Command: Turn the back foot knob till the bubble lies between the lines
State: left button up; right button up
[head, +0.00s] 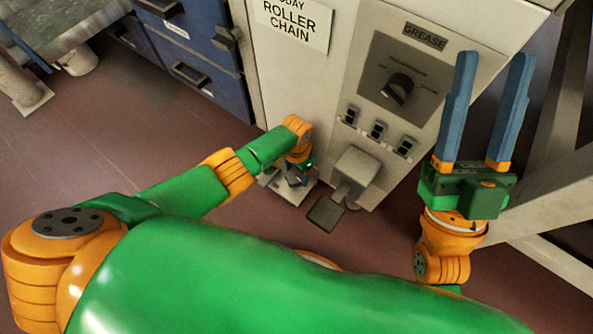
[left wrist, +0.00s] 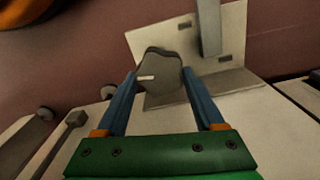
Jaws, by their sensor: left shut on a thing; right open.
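In the left wrist view a grey lobed knob (left wrist: 160,68) with a short white mark on its face sits between the blue fingers of my left gripper (left wrist: 160,75), which is shut on it. In the head view my left gripper (head: 297,177) is low beside the machine's base, largely hidden by its own wrist, and the knob cannot be made out there. My right gripper (head: 494,58) is open and empty, fingers upward, in front of the machine's right side. I cannot make out a bubble or its lines in either view.
The cream machine (head: 300,85) has a black dial (head: 397,89) under a GREASE label and several small switches. A grey pedal (head: 326,213) sticks out low in front. Blue drawers (head: 200,60) stand at left. A pale frame (head: 550,180) stands at right. Brown floor is open at left.

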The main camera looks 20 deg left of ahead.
pick_arm(q)
jog(key=o, duration=1.4)
